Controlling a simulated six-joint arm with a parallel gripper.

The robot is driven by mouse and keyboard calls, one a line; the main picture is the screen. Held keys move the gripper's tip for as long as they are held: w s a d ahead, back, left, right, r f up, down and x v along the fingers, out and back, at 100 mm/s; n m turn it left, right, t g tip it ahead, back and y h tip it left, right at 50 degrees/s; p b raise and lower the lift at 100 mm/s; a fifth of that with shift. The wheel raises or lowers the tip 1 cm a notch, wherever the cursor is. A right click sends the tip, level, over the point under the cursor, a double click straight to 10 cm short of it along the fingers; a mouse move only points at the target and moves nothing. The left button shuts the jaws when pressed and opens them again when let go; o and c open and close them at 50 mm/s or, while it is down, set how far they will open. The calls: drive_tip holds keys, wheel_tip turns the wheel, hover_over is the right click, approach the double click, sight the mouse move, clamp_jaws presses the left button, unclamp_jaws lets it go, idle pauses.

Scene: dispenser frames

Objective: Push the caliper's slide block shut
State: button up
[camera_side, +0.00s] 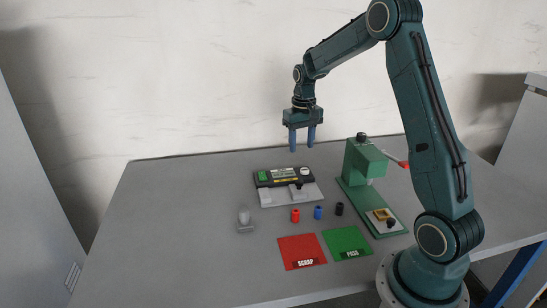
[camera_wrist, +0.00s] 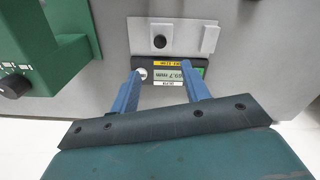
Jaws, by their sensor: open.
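The caliper (camera_side: 283,176) lies on the table, left of centre in the side view, with a black display body and a pale plate in front. A small dark knob (camera_side: 298,187) stands on the pale part; I take it for the slide block. In the wrist view the knob (camera_wrist: 159,41) sits on the pale plate, beyond the display (camera_wrist: 167,73), which seems to read 69.7 mm. My gripper (camera_side: 302,147) is open and empty, in the air above and behind the caliper. In the wrist view its fingers (camera_wrist: 161,70) frame the display. The slide's exact gap is unclear.
A green press (camera_side: 362,165) with a red-tipped lever stands right of the caliper. Red (camera_side: 295,215), blue (camera_side: 318,212) and black (camera_side: 339,209) cylinders stand in front. Nearer are a red SCRAP mat (camera_side: 300,247) and green PASS mat (camera_side: 345,240). A grey piece (camera_side: 245,219) stands left.

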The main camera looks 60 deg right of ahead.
sight(299, 181)
wheel_tip(299, 181, down, 14)
drive_tip(key=shift+r, duration=0.1)
idle(0.8)
drive_tip(key=shift+c, duration=0.4)
drive_tip(key=shift+a, duration=0.1)
clamp_jaws()
